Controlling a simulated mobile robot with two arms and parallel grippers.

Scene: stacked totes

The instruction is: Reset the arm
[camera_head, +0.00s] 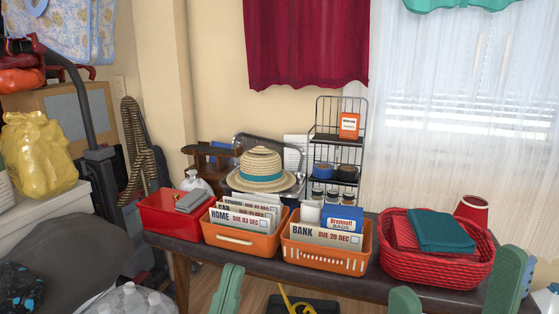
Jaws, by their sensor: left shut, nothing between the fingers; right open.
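My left gripper (228,290) shows as green finger pads close together at the bottom of the head view, left of centre. It is shut and empty, in front of the dark table (375,284). My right gripper (456,293) is at the bottom right, with its two green fingers spread wide apart. It is open, with no object seen between the fingers. Its right finger overlaps the right end of the red woven basket (435,270) in the picture. Most of both arms is out of view.
The table bears a red bin (163,222), an orange bin with HOME envelopes (238,241), and an orange bin with a BANK envelope (325,262). A straw hat (262,165) and a wire rack (340,128) stand behind. Plastic bottles (130,300) are at lower left.

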